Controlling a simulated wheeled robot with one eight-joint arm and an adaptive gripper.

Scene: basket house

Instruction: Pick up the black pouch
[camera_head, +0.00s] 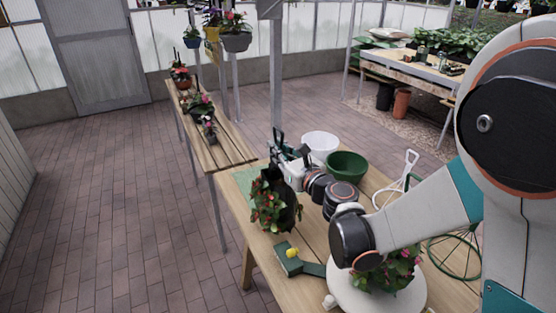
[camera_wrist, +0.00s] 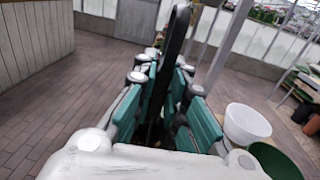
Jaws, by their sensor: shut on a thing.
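The black pouch (camera_head: 289,211) is at the near left part of the wooden table in the head view, with a leafy red-flowered plant showing at its front. My gripper (camera_head: 284,158) is at its top, shut on it. In the wrist view, a dark upright strip of the pouch (camera_wrist: 176,45) stands between the teal finger pads of my gripper (camera_wrist: 165,95). The pouch's lower part is hidden in the wrist view. I cannot tell whether its bottom touches the table.
A white bowl (camera_head: 320,143) and a green bowl (camera_head: 347,166) stand behind my gripper on the table (camera_head: 262,248). A green tool with a yellow part (camera_head: 291,260) lies in front. A flowering plant (camera_head: 390,272) is beneath my arm. A plant bench (camera_head: 218,150) stands at the left.

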